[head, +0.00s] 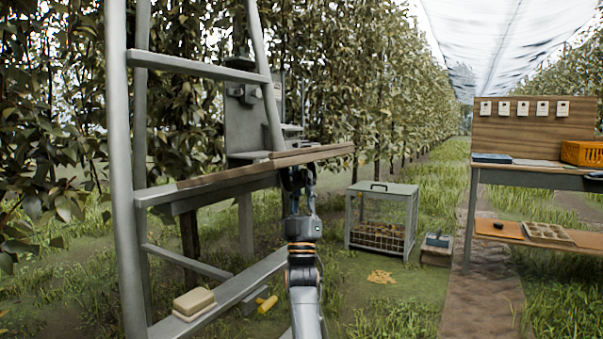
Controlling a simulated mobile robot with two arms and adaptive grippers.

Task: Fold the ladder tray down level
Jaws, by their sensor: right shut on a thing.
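The grey metal ladder (120,180) stands at the left of the head view. The ladder tray (318,152) shows nearly edge-on as a thin slab with a brown edge, running across the ladder at mid-height and out past its right rail. My right gripper (297,178) comes up from below and is shut on the tray's near edge, right of the ladder. Its fingertips are partly hidden at the tray's underside. The tray's top face is hardly visible, so I cannot tell its exact tilt. My left gripper is out of view.
A pale block (194,303) lies on the ladder's low step. A wire-sided crate (383,220) stands on the grass behind. A bench (520,177) with an orange basket (582,153) and a lower shelf stands at the right.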

